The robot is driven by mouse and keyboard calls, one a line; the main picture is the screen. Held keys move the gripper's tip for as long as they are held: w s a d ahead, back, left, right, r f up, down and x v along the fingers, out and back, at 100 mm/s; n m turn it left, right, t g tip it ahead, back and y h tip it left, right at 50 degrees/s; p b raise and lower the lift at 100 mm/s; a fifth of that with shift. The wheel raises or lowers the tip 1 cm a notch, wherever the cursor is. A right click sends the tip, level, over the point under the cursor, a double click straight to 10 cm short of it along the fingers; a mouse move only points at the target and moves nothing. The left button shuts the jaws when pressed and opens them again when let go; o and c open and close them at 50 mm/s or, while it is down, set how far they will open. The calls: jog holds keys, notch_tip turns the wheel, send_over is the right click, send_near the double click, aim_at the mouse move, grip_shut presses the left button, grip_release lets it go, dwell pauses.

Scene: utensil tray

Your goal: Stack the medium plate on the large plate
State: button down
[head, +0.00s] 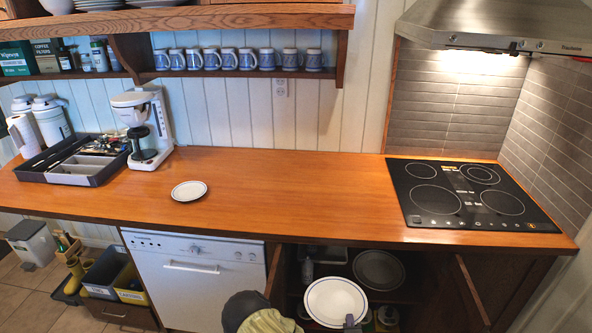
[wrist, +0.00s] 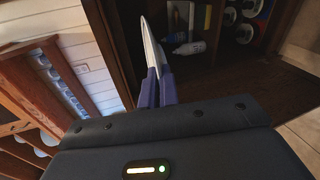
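A white plate (head: 335,299) with a dark ring hangs tilted in front of the open lower cabinet, its face toward the head camera. My gripper (head: 350,321) is at its lower right rim. In the wrist view, my gripper's purple fingers (wrist: 156,88) are closed on the thin edge of this plate (wrist: 151,45). A second white plate (head: 189,191) with a dark rim line lies flat on the wooden counter, apart from my gripper. It looks smaller than the held plate, but the held one may be nearer. I cannot tell which is medium or large.
The counter (head: 290,190) is clear between the second plate and the black cooktop (head: 470,195). A coffee maker (head: 145,125) and utensil tray (head: 75,160) stand at left. A dark round pan (head: 379,269) is in the open cabinet, below the counter's front edge.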

jog(key=shift+s+a+f+n+y, duration=0.15)
jog(key=shift+f+n+y, duration=0.4)
jog(key=shift+f, duration=0.7)
jog(key=shift+r, duration=0.15)
jog(key=shift+r+p, duration=0.6)
jog(key=shift+r, duration=0.05)
notch_tip(320, 180, up, 17)
jog(key=p, duration=1.7)
